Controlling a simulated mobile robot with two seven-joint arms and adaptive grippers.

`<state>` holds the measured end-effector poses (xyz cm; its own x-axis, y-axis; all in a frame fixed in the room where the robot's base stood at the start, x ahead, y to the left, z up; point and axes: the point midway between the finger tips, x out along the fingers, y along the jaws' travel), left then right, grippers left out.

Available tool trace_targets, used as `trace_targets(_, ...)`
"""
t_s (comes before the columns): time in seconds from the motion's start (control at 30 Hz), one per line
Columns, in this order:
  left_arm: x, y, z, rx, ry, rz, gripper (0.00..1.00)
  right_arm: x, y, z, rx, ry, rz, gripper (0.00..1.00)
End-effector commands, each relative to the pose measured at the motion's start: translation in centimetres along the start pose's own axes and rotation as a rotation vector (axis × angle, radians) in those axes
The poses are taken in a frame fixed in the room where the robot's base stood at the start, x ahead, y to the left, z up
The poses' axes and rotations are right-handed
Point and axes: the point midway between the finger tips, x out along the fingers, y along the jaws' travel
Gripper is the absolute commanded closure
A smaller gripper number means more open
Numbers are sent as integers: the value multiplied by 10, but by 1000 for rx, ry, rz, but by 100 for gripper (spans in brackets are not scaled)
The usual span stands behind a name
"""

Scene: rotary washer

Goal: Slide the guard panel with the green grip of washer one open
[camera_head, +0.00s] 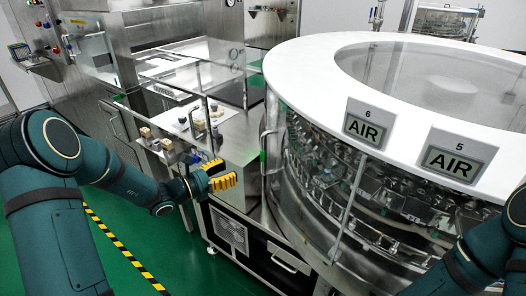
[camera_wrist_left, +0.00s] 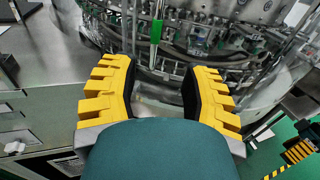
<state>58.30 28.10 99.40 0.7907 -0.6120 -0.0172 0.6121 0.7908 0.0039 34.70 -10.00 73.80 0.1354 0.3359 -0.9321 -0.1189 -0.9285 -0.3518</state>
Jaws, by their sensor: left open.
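The rotary washer (camera_head: 350,200) has a white ring top and clear curved guard panels. A handle with a green grip (camera_head: 263,162) stands upright at its left side in the head view. The green grip (camera_wrist_left: 156,31) also shows in the left wrist view, above and beyond the gap between my fingers. My left gripper (camera_head: 223,176) has yellow fingers and is left of the green grip, apart from it. In the left wrist view, my left gripper (camera_wrist_left: 160,70) is open and empty. The yellow fingers at the lower right there look like my right gripper (camera_wrist_left: 300,150); its opening is unclear.
AIR signs 6 (camera_head: 368,124) and 5 (camera_head: 457,157) hang on the white rim. A steel cabinet (camera_head: 235,150) with glass panels and small items stands left of the washer. Green floor (camera_head: 190,250) with yellow-black tape (camera_head: 122,246) is open at lower left.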

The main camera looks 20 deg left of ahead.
Motion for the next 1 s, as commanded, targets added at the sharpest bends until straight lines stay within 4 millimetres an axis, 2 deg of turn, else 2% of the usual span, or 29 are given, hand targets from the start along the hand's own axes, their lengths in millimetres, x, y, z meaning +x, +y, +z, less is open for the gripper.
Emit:
trace_targets(0.17, 13, 5, 5, -4, -22, 15, 54, 2, 1, 0, 0, 0, 0, 15)
trace_targets(0.7, 112, 5, 6, -4, -19, 12, 54, 12, 5, -1, -1, 6, 0, 15)
trace_targets(0.83, 127, 6, 7, -3, -19, 13, 54, 14, 5, -1, -1, 7, 0, 15)
trace_targets(1.0, 136, 6, 7, -4, -17, 14, 54, 14, 5, -2, -1, 7, 0, 15)
